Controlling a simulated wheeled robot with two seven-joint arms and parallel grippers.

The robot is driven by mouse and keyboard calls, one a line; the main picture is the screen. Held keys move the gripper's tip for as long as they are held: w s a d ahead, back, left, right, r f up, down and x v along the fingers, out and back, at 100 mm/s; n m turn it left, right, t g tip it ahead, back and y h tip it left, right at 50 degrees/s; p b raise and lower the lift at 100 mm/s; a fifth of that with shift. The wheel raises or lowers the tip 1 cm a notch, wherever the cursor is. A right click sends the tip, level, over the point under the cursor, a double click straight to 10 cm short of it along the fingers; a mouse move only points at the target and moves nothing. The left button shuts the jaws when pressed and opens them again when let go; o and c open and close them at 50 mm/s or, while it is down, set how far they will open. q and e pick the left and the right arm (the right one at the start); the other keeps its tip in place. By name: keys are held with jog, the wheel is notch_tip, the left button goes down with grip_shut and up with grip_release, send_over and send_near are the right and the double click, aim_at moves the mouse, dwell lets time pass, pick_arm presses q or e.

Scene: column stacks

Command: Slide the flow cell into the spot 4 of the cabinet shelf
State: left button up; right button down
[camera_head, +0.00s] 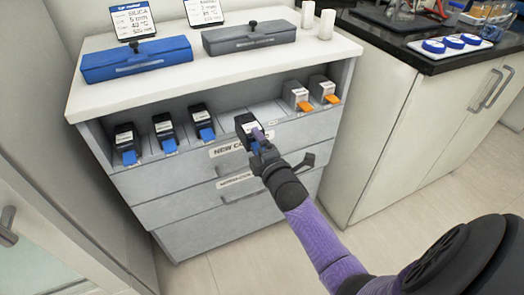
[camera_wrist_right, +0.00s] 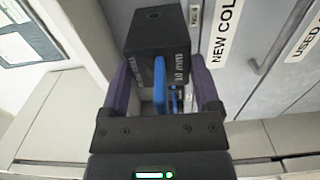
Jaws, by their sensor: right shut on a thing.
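The flow cell (camera_head: 245,123) is a dark box with a pale label and a blue tab. My right gripper (camera_head: 260,146) is shut on it and holds it at the front of the cabinet shelf (camera_head: 265,113), near the middle. In the right wrist view the flow cell (camera_wrist_right: 155,42) sits between the two purple fingers (camera_wrist_right: 162,90), its blue tab facing my wrist. The shelf spots behind it are partly hidden by it, and I cannot tell whether it touches the shelf. My left gripper is not in view.
Three similar blue-tabbed cells (camera_head: 165,132) stand left on the shelf; two orange-tabbed ones (camera_head: 297,97) stand right, with bare spots between. Drawers (camera_head: 215,190) with labels and handles lie below. Blue (camera_head: 136,60) and grey (camera_head: 248,38) boxes stand on the cabinet top.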

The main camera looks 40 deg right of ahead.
aim_at(246, 127)
jog(key=b+x, duration=0.1)
jog(key=x, duration=0.1)
jog(key=shift+w+d+f, duration=0.1)
jog(key=shift+w+d, duration=0.05)
jog(key=shift+w, duration=0.15)
jog(key=b+x, duration=0.2)
jog(key=x, duration=0.1)
jog(key=shift+w, duration=0.1)
jog(key=shift+b+x, duration=0.85)
jog(key=shift+x, duration=0.1)
jog(key=shift+f, duration=0.3)
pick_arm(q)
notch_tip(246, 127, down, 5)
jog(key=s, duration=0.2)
pick_arm(e)
grip_release()
jog(key=shift+s+r, duration=0.1)
jog(key=shift+s, duration=0.25)
jog(key=p+v, duration=0.5)
jog(key=v, duration=0.3)
jog(key=shift+s+r, duration=0.1)
jog(key=shift+s, duration=0.15)
jog(key=shift+s+a, duration=0.3)
jog(key=shift+s, duration=0.1)
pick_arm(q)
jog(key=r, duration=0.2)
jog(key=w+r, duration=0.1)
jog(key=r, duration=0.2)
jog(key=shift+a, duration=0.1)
